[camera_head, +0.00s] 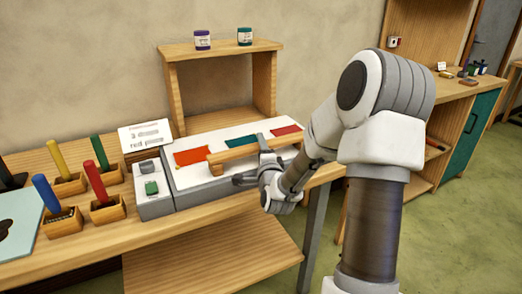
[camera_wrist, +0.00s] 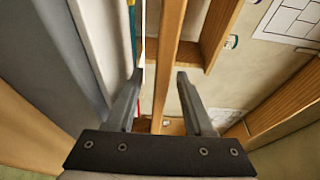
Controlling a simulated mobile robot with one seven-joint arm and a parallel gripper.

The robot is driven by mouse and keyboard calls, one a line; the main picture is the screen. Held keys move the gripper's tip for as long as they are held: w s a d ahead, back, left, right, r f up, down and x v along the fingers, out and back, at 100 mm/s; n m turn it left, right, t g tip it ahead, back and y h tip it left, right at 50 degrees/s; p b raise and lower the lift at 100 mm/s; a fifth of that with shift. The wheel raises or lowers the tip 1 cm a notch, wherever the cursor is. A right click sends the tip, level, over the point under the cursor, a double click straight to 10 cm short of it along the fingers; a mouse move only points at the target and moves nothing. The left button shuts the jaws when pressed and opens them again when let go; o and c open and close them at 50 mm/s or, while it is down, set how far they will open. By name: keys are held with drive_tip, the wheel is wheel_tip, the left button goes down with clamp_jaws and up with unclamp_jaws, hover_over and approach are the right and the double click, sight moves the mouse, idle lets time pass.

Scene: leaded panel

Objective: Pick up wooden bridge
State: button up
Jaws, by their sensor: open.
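The wooden bridge (camera_head: 232,153) is a long light-brown bar lying across the white panel board on the bench. In the wrist view the bridge (camera_wrist: 168,50) runs lengthwise between my two fingers, with a gap on each side. My gripper (camera_head: 252,162) is open at the bridge's right part, one finger on its near side and one toward its far side. The open fingers also show in the wrist view (camera_wrist: 160,78). I cannot tell exactly how deep the fingertips reach past the bar. My wrist hides part of the bridge's right end.
Orange (camera_head: 192,157), teal (camera_head: 240,141) and red (camera_head: 285,130) pieces lie on the board. A wooden shelf (camera_head: 175,95) with two jars stands behind it. Several coloured-handled tools in wooden blocks (camera_head: 108,211) and a small grey box (camera_head: 151,190) stand left.

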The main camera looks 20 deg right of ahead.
clamp_jaws()
drive_tip(key=shift+r, duration=0.1)
idle(0.4)
wheel_tip(320, 180, up, 5)
drive_tip(key=shift+f+p, duration=0.1)
drive_tip(key=shift+p, duration=0.7)
drive_tip(key=s+d+r+p, duration=0.1)
drive_tip(key=s+d+r, duration=0.1)
drive_tip(key=s, duration=0.3)
drive_tip(key=s+d+r+p, duration=0.1)
drive_tip(key=s+d+r, duration=0.1)
drive_tip(key=s+r, duration=0.2)
drive_tip(key=shift+s, duration=1)
